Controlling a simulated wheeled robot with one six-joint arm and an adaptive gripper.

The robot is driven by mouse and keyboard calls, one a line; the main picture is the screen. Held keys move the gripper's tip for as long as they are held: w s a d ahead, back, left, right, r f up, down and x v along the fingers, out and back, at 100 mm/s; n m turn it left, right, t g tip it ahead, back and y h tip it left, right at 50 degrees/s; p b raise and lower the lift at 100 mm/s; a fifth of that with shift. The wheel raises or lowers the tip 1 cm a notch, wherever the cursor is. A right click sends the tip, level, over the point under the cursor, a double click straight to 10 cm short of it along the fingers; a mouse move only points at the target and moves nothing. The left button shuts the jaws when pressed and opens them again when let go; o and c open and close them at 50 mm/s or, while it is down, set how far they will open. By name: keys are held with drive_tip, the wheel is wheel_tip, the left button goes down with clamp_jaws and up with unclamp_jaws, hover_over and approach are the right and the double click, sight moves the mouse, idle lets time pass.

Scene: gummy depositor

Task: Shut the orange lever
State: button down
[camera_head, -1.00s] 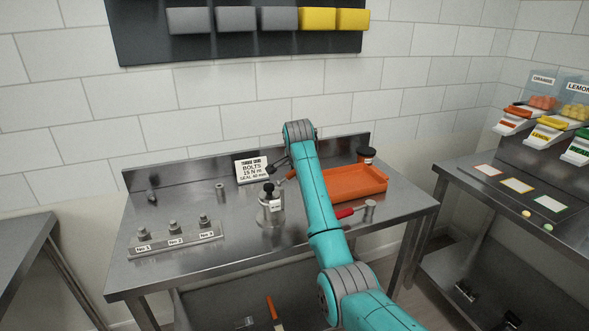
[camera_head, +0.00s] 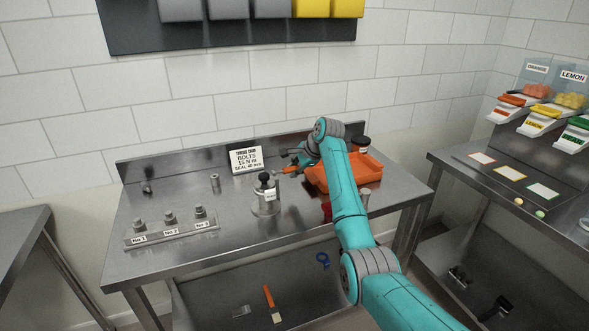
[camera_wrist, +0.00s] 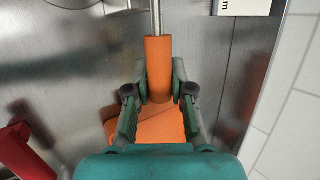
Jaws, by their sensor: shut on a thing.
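My gripper (camera_wrist: 160,92) is shut on an orange cylindrical handle (camera_wrist: 158,70) with a metal rod running out of its far end. In the head view my gripper (camera_head: 299,160) is small, above the back of the steel bench, with an orange tip (camera_head: 290,169) showing at its left. At the far right stands a dispenser labelled ORANGE (camera_head: 537,68), with orange gummies (camera_head: 537,89) and an orange front piece (camera_head: 512,99). That piece is too small to tell whether it is open or shut. My gripper is well left of this dispenser.
An orange tray (camera_head: 372,176) lies under my arm. A black-topped metal fixture (camera_head: 265,195) and a sign (camera_head: 246,160) stand left of it. Numbered bolts (camera_head: 170,225) sit front left. A red handle (camera_head: 326,211) is partly hidden by my arm.

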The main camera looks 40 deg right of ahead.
idle(0.3)
drive_tip(key=c, duration=1)
unclamp_jaws()
drive_tip(key=v, duration=1.1)
drive_tip(key=shift+s+r, duration=0.2)
drive_tip(key=shift+r, duration=0.2)
drive_tip(key=shift+s, duration=0.1)
